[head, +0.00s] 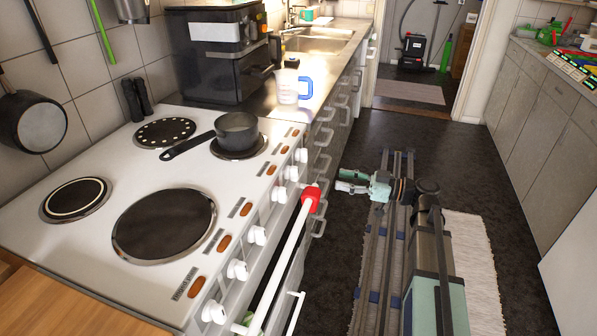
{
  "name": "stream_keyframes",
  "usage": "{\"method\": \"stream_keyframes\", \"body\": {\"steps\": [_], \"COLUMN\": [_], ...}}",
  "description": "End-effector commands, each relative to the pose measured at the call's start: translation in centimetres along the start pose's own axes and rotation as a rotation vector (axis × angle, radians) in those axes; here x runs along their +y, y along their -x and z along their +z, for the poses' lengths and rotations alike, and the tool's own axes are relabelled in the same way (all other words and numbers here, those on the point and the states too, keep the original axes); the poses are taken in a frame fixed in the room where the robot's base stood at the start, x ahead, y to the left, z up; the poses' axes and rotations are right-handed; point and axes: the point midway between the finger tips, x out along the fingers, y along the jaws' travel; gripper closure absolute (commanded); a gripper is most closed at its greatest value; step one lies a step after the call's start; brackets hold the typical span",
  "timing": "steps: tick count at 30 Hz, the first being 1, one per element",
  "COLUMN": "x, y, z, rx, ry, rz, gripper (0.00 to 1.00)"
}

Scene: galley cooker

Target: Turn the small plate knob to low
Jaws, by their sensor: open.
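The white cooker (108,160) stands at the left in the head view, with several round plates on top. White knobs line its front edge, among them a near knob (213,312), a middle knob (256,235) and a far knob (302,155). Orange marks lie on the cooker top beside them. I cannot tell which knob belongs to the small plate, nor read their settings. A dark plate with a pale ring (75,199) is bare. My gripper (341,181) is open and empty, over the floor to the right of the cooker front, apart from the knobs.
A saucepan (238,130) sits on the far right plate, its handle pointing left. A white rail (287,258) with a red end (311,197) runs along the cooker front below the knobs. A measuring jug (288,88) stands on the counter beyond. The dark floor (460,165) is open.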

Motion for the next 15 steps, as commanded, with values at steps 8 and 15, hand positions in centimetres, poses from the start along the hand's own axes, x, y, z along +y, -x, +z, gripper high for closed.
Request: {"method": "stream_keyframes", "body": {"steps": [8,15], "x": [-0.1,0.0], "y": [-5.7,-10.2], "z": [0.0,0.0], "rx": [-0.001,-0.001], "ry": [-0.002,-0.002], "rz": [-0.003,-0.003], "gripper": [0.53,0.53]}}
